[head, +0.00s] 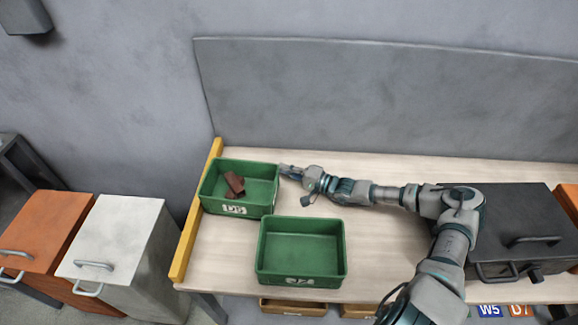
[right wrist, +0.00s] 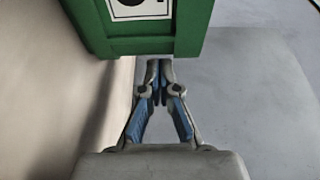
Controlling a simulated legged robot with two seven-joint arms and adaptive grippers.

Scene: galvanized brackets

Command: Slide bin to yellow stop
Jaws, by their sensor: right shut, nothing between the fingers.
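A green bin (head: 257,199) with a white label and a brown block (head: 234,184) inside stands at the left end of the table. Its left side is right beside the yellow stop (head: 186,243); any gap is too small to make out. My right gripper (head: 286,171) is shut and empty at the right side of this bin, near its back corner. In the right wrist view the shut fingers (right wrist: 160,68) point at the green bin wall (right wrist: 150,46) and appear to touch it. My left gripper is not in view.
A second, empty green bin (head: 301,279) stands nearer the front edge. A dark case (head: 510,225) lies at the right. A grey panel (head: 390,100) closes the back. Bare table (head: 385,245) lies between the empty bin and my right arm. Cabinets stand left of the table.

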